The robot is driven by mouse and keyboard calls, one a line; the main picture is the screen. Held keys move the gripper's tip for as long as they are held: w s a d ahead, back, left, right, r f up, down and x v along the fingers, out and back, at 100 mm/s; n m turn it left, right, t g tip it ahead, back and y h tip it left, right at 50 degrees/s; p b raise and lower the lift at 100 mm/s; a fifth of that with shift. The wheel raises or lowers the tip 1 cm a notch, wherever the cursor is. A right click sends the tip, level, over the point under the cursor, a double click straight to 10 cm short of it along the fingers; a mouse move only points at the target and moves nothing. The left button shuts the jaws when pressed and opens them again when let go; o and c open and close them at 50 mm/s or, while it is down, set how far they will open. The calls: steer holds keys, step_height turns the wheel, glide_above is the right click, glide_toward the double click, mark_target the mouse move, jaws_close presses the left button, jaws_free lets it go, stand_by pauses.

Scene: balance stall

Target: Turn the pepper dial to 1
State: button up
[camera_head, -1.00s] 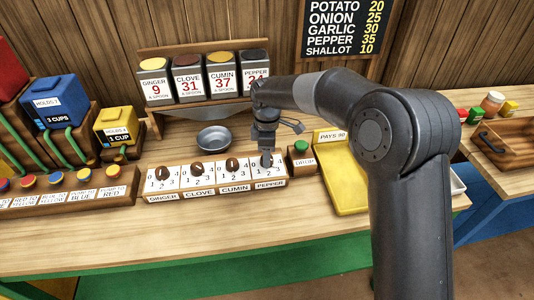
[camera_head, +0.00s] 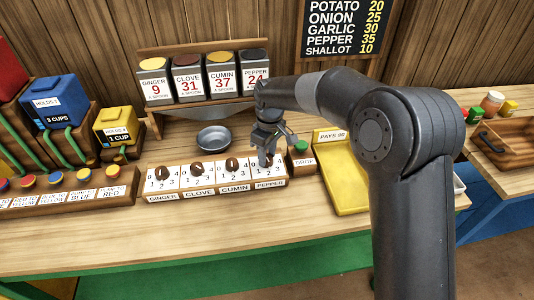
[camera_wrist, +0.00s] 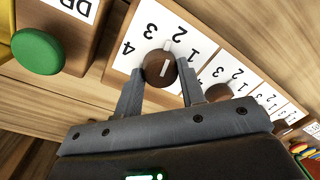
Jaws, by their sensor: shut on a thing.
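The pepper dial (camera_wrist: 159,66) is a round brown knob with a white line, on a white panel numbered up to 4. In the wrist view the line looks to point near the 2. My gripper (camera_wrist: 161,76) has one finger on each side of the knob and is shut on it. In the head view my gripper (camera_head: 267,157) points down at the PEPPER panel (camera_head: 281,174), the rightmost of the row, and largely hides the knob.
The cumin dial (camera_head: 232,163) is directly left of the pepper panel, with clove and ginger dials beyond. The green DROP button (camera_head: 301,146) stands close on the right, before a yellow tray (camera_head: 345,180). A metal bowl (camera_head: 213,137) sits behind the dials.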

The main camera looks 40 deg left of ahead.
mark_target(270, 158)
steer(key=m, duration=0.5)
steer(key=shift+m, duration=0.3)
steer(key=m, duration=0.5)
steer(key=shift+d+m+t+y, duration=0.1)
steer(key=shift+m+t+y, duration=0.2)
steer(key=o, duration=1)
step_height(270, 158, up, 11)
steer(key=shift+w+d, duration=0.15)
steer(key=shift+d, duration=0.2)
steer(key=shift+f, duration=0.1)
